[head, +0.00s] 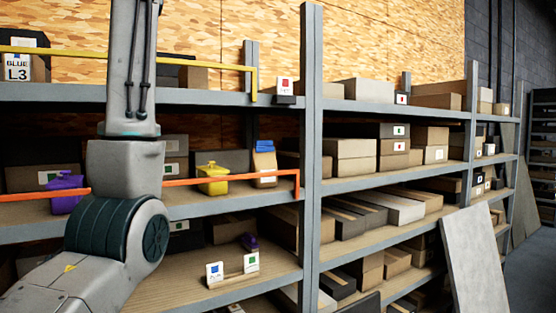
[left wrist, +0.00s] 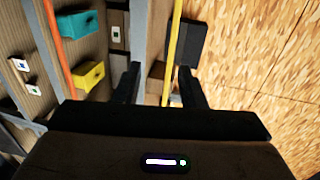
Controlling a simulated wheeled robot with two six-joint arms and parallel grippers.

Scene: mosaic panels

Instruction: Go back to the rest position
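My left arm (head: 120,200) rises in front of the shelving at the left of the head view, and its gripper is above the frame there. In the left wrist view, the two dark fingers of my left gripper (left wrist: 158,69) stand apart with nothing seen held between them. The fingers point toward the shelf and its yellow rail (left wrist: 174,50). I cannot tell how close they are to it. My right arm and gripper are in neither view.
Grey shelving with a front post (head: 311,150) holds boxes. An orange rail (head: 230,180) fronts the middle shelf, with a yellow container (head: 212,181), a purple container (head: 66,181) and a blue-topped carton (head: 264,165). A grey panel (head: 474,262) leans at right.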

